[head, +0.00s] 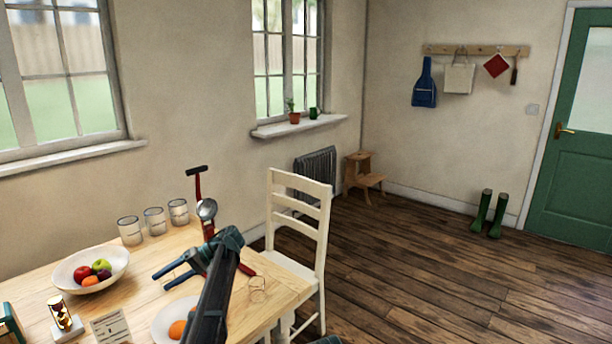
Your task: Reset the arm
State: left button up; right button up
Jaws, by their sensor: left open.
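My left arm (212,300) reaches up from the bottom of the head view over the right part of the wooden table. My left gripper (160,281) points left above the table. Its two blue-grey fingers are apart, with nothing seen between them. It appears near the fruit bowl (112,259) and the white plate (163,325), but its height above the table is hard to tell.
A cream chair (322,220) stands close by.

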pick_arm(q)
jog(key=s+d+f+m+t+h+p, duration=0.2)
jog(key=s+d+m+t+h+p, duration=0.3)
jog(key=s+d, duration=2.6)
jog(key=d+m+h+p, duration=0.4)
jog(key=m+h+p, duration=0.1)
jog(key=h+p, duration=0.1)
jog(key=shift+s+m, duration=0.35)
jog(key=shift+m, duration=0.05)
jog(key=shift+f, duration=0.1)
jog(key=shift+c, duration=0.8)
jog(key=shift+a, duration=0.1)
